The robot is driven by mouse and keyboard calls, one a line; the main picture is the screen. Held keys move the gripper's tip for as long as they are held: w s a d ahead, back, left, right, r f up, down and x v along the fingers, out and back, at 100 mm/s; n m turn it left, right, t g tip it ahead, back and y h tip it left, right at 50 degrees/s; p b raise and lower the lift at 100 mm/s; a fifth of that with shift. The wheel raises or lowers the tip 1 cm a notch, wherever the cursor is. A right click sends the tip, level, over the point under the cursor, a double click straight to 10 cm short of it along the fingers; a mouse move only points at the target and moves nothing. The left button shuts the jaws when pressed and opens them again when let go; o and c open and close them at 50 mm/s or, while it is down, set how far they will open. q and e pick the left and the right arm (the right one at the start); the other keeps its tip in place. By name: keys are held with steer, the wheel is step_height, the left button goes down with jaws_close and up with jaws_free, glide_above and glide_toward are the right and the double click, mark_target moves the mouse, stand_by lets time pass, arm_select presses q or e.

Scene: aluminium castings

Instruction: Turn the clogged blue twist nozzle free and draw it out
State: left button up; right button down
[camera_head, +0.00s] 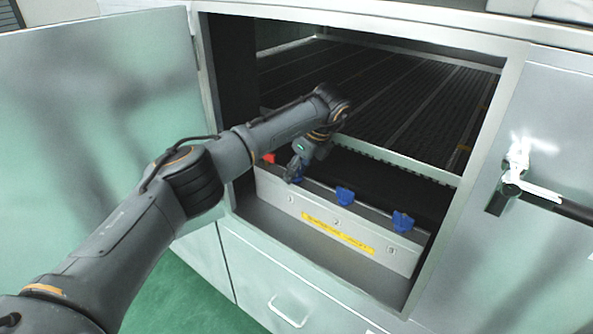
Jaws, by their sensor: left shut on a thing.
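Several nozzles sit along the top of a pale metal panel (310,216) inside the open cabinet. My left gripper (293,172) reaches in from the left and is shut on a blue nozzle (299,180) at the panel's left end, by the mark 1. The gripper hides most of that nozzle. A second blue nozzle (345,196) stands in the middle and a third blue nozzle (402,221) at the right; both are clear of the gripper. I cannot tell which nozzle is clogged. My right gripper is not in view.
The cabinet's frame (462,200) edges the opening at the right. An open door (95,90) stands at the left. A dark slatted bed (400,95) lies behind a cross rail (400,162).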

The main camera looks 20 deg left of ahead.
arm_select(q)
steer(key=shift+r, duration=0.1)
stand_by(0.6)
steer(key=shift+w+a+r+p, duration=0.1)
steer(key=shift+r+p, duration=0.2)
steer(key=shift+p, duration=0.05)
steer(key=shift+r, duration=0.5)
steer(key=shift+r+p, duration=0.2)
steer(key=shift+p, duration=0.1)
steer(key=shift+r+p, duration=1.1)
steer(key=shift+r, duration=1.15)
